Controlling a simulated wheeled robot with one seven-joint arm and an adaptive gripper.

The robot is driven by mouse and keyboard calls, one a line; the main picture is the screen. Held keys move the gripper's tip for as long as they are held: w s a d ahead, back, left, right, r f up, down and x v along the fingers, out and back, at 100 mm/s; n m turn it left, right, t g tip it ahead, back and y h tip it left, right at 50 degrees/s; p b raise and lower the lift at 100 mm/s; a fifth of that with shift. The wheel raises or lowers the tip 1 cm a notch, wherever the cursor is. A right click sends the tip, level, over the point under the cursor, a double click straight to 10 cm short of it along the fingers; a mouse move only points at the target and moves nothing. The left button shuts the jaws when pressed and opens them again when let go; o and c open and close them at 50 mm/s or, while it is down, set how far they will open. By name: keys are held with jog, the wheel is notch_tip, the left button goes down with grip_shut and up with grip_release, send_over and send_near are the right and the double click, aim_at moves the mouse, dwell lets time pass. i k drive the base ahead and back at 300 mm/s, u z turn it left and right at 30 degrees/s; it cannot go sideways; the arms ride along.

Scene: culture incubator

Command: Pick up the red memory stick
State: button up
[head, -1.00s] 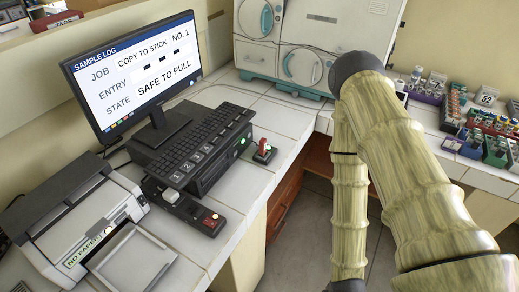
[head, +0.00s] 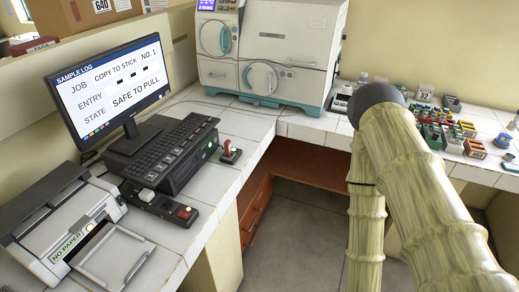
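On the monitor (head: 112,84), the sample log reads "COPY TO STICK NO. 1" and "SAFE TO PULL". A small red item (head: 227,147), which looks like the red memory stick, stands upright on a small dark base (head: 231,157) near the bench's front edge. It is just right of the black computer unit (head: 190,165), which shows a green light. How the stick is seated is too small to tell. My arm's pale, ribbed links rise at the right, well apart from the stick. My gripper is not in view.
A keyboard (head: 165,150) lies on the computer unit. A printer (head: 60,215) marked "NO PAPER" and a switch box (head: 160,206) stand nearer. White-and-teal machines (head: 265,50) stand at the back; racks of coloured tubes (head: 445,135) at the right. Open floor (head: 290,235) lies before the bench.

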aim_at(228, 144)
jog(key=z, duration=1.8)
jog(key=i, duration=1.4)
jog(key=u, duration=2.45)
